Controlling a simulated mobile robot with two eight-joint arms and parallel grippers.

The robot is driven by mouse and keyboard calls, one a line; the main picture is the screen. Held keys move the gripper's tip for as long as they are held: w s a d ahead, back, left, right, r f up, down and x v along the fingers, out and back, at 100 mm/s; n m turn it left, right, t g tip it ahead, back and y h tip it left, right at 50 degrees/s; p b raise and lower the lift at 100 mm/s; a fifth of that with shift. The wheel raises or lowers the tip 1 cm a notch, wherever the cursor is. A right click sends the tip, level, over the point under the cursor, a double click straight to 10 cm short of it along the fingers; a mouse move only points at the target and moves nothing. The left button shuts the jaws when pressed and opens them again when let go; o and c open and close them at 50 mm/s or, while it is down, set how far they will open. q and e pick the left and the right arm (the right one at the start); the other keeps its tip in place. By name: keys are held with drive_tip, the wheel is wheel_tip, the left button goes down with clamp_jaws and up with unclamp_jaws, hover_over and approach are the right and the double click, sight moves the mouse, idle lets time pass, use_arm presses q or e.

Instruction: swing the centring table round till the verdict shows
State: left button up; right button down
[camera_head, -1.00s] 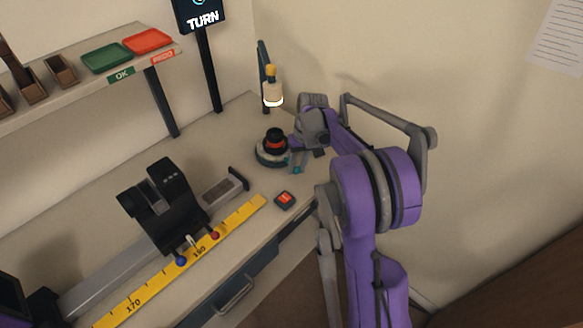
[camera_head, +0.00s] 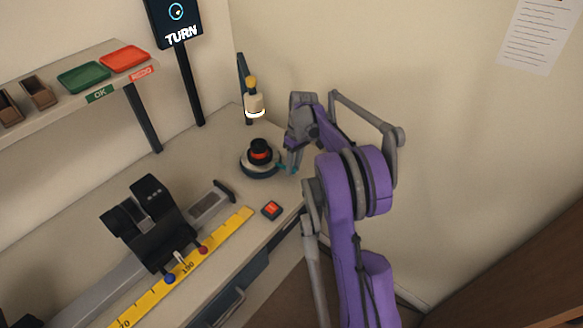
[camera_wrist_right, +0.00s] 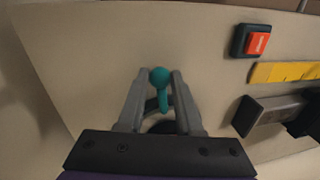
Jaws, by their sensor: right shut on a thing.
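The centring table (camera_head: 254,170) is a low round turntable at the bench's far right. A black lens part with a red-orange band (camera_head: 259,151) stands on it. A teal-knobbed handle (camera_wrist_right: 160,78) sticks out from its side. My right gripper (camera_head: 291,160) is beside the table, its fingers shut on the handle; this also shows in the right wrist view (camera_wrist_right: 162,88). In the wrist view my gripper hides most of the table. My left gripper is out of view.
A post with a lit, yellow-topped head (camera_head: 254,97) stands behind the table. A red button box (camera_head: 271,209) sits near the front edge. A black clamp device (camera_head: 150,220) and yellow ruler (camera_head: 205,258) lie left. Green OK (camera_head: 84,77) and red REDO trays (camera_head: 124,58) are on the shelf.

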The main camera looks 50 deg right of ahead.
drive_tip(key=shift+d, duration=0.15)
idle(0.5)
drive_tip(key=c, duration=0.6)
unclamp_jaws()
drive_tip(key=shift+r, duration=0.15)
drive_tip(key=r, duration=0.3)
drive_tip(key=d+r, duration=0.1)
drive_tip(key=r, duration=0.6)
drive_tip(key=shift+d+r+p, duration=0.2)
drive_tip(key=shift+d+p, duration=0.2)
drive_tip(key=shift+w, duration=0.1)
